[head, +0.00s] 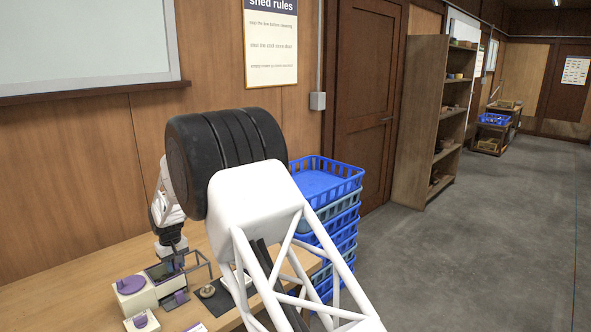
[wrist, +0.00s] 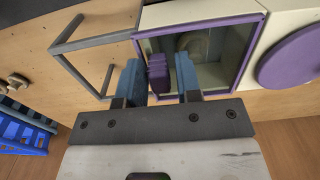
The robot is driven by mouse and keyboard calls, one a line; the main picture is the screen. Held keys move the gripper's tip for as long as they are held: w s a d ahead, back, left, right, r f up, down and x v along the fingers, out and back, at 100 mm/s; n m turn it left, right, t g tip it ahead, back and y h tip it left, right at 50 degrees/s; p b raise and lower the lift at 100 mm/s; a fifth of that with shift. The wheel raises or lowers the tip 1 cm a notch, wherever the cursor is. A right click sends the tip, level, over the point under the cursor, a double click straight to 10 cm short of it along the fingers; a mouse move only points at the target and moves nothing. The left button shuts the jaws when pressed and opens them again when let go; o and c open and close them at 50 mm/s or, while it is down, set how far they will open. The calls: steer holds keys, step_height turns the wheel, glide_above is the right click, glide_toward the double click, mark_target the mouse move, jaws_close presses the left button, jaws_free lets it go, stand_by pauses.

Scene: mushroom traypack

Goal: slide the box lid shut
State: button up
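The box (wrist: 240,75) has pale walls and a purple-rimmed top opening with a grey-green inside; a pale round shape shows dimly within. A ribbed purple block (wrist: 158,73), apparently the lid's handle, stands at the box's left side. My gripper (wrist: 160,80) has two blue fingers, one on each side of this block. A small gap shows between the block and the right finger; contact on the left is unclear. In the head view my gripper (head: 173,263) is low over the box (head: 166,285), and the arm hides part of the scene.
A grey open frame (wrist: 92,45) extends left of the box. A pale box with a round purple lid (wrist: 292,58) stands close on the right. A smaller purple-topped box (head: 141,321) is in front. A dark mat (head: 214,304) and stacked blue crates (head: 325,185) lie to the right.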

steer(key=shift+s+a+f, duration=0.1)
steer(key=shift+s+f, duration=0.4)
steer(key=shift+f, duration=0.35)
steer(key=o, duration=0.4)
steer(key=shift+r, duration=0.3)
steer(key=o, duration=0.3)
steer(key=shift+r, duration=0.3)
steer(key=shift+w+a+r, duration=0.1)
steer(key=shift+r, duration=1.05)
steer(key=shift+w+r, duration=0.1)
steer(key=shift+r, duration=1)
